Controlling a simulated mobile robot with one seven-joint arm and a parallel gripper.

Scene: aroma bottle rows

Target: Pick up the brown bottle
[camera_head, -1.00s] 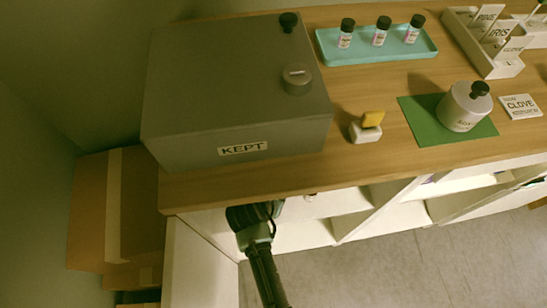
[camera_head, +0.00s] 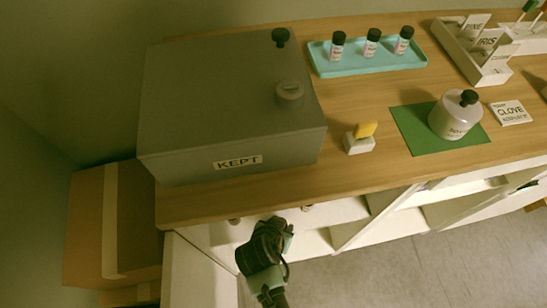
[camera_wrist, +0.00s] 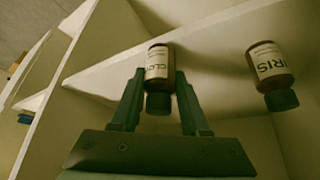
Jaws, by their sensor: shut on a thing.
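In the wrist view, a small brown bottle (camera_wrist: 158,62) with a dark cap and a pale label, apparently beginning "CLO", is between the two fingers of my gripper (camera_wrist: 157,84). The gripper is shut on it. A second brown bottle (camera_wrist: 268,66), labelled "IRIS", is to the right, apart from the fingers. In the head view, my gripper (camera_head: 285,232) is at the front of the open shelving below the counter. The held bottle cannot be made out there.
The wooden counter (camera_head: 365,180) is above the shelving (camera_head: 345,210). On it are a grey box (camera_head: 225,105) marked "KEPT", a teal tray (camera_head: 365,68) with three small bottles, a green mat (camera_head: 410,125) under a white jar (camera_head: 455,118), and a "CLOVE" card (camera_head: 510,112).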

